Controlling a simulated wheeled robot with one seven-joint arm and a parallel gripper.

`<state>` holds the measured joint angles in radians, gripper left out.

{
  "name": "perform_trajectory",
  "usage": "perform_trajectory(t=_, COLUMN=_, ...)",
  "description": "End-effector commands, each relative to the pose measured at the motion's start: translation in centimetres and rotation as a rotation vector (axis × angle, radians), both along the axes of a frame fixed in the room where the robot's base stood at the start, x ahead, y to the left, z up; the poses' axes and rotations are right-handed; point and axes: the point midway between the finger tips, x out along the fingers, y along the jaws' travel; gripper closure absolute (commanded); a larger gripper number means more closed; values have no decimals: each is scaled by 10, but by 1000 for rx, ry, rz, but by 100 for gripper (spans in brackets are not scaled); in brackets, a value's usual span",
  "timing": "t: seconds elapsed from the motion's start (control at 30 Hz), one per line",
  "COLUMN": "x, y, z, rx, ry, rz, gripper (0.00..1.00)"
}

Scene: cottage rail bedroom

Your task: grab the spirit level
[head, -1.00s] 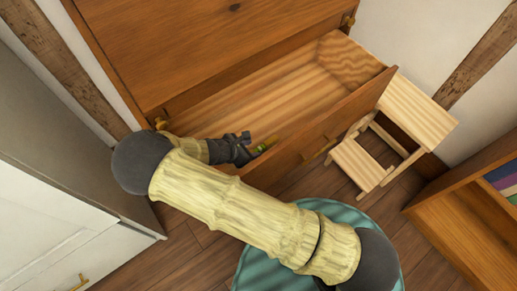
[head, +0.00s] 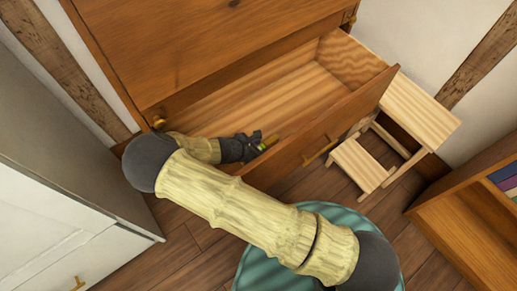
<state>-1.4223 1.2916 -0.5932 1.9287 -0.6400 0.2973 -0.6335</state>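The spirit level, a small yellow-green bar (head: 269,143), lies in the open wooden drawer, close to the inside of its front panel. Only part of it shows. My gripper (head: 257,143) is down inside the drawer with its dark fingers at the left end of the level. The fingers are small and dark, and the level's near end is hidden by them. I cannot tell whether they are apart or closed on it.
The drawer (head: 345,108) is pulled out from a brown dresser (head: 200,45) and its right part is empty. A light wooden step stool (head: 420,110) stands to the right. A teal round thing (head: 250,265) is on the floor, a white cabinet (head: 70,220) at left, a bookshelf (head: 480,215) at right.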

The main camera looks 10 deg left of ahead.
Motion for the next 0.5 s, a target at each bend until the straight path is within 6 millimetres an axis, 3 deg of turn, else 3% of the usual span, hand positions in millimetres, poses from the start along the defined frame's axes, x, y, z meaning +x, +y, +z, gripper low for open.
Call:
perform_trajectory(t=0.03, x=0, y=0, z=0, rx=0, ry=0, rz=0, gripper=64)
perform_trajectory(t=0.2, x=0, y=0, z=0, rx=0, ry=0, rz=0, gripper=98)
perform_trajectory(t=0.5, x=0, y=0, z=2, rx=0, ry=0, rz=0, gripper=100)
